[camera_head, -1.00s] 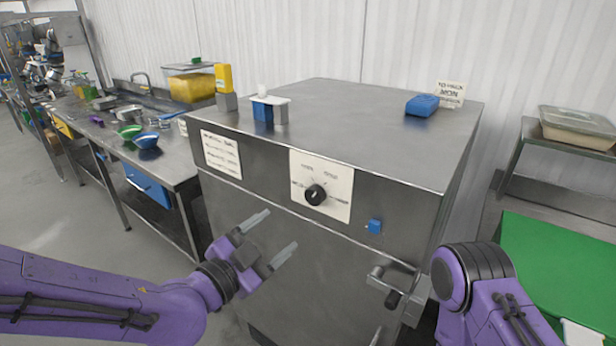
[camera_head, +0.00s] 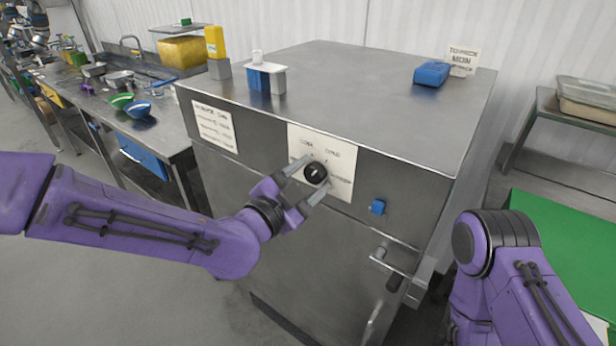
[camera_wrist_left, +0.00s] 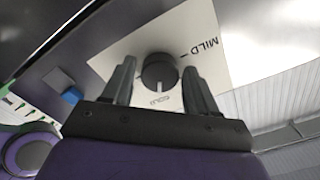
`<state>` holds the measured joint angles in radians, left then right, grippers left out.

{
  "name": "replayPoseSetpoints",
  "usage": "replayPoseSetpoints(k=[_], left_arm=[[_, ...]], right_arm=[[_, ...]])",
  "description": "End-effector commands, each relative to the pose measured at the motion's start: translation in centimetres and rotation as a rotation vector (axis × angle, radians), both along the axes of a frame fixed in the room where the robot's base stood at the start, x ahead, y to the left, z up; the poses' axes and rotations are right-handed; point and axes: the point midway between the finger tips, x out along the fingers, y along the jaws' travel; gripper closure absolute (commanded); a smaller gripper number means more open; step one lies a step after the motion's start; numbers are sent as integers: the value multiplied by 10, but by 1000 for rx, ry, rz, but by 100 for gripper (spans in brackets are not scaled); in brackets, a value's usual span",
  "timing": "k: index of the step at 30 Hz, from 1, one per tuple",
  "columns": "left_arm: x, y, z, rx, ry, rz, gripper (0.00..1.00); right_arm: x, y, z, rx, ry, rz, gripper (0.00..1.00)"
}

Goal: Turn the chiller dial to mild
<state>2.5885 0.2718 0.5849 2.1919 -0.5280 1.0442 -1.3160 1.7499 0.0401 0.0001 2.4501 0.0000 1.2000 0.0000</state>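The chiller (camera_head: 270,228) is a large steel box with a white dial plate (camera_head: 338,146) on its front. The black dial knob (camera_head: 316,173) sits in the middle of the plate; it also shows in the left wrist view (camera_wrist_left: 159,72). There a white pointer mark on the knob faces the gripper side, and the word MILD (camera_wrist_left: 208,47) is printed to the upper right. My left gripper (camera_head: 308,178) is open, with one finger on each side of the knob; I cannot tell whether they touch it. My right arm (camera_head: 500,260) is at the lower right, its gripper out of view.
A blue button (camera_head: 377,207) and a door handle (camera_head: 395,268) are on the chiller front, right of and below the dial. Small blue and yellow items stand on the chiller top. A counter with bowls is at left, a green surface (camera_head: 565,245) at right.

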Motion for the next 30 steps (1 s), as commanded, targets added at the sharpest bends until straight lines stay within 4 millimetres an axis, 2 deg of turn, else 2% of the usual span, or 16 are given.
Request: replayPoseSetpoints(k=[1,3,4,17,30], left_arm=[[0,0,0,0,0,0,60],[0,0,0,0,0,0,82],[0,0,0,0,0,0,87],[0,2,-2,-65,50,4,86],[-1,2,-3,-362,268,5,86]], right_arm=[[0,0,0,0,0,0,57],[0,0,0,0,0,0,57],[0,0,0,0,0,0,57],[0,0,-3,0,0,0,57],[0,0,-10,0,0,0,57]])
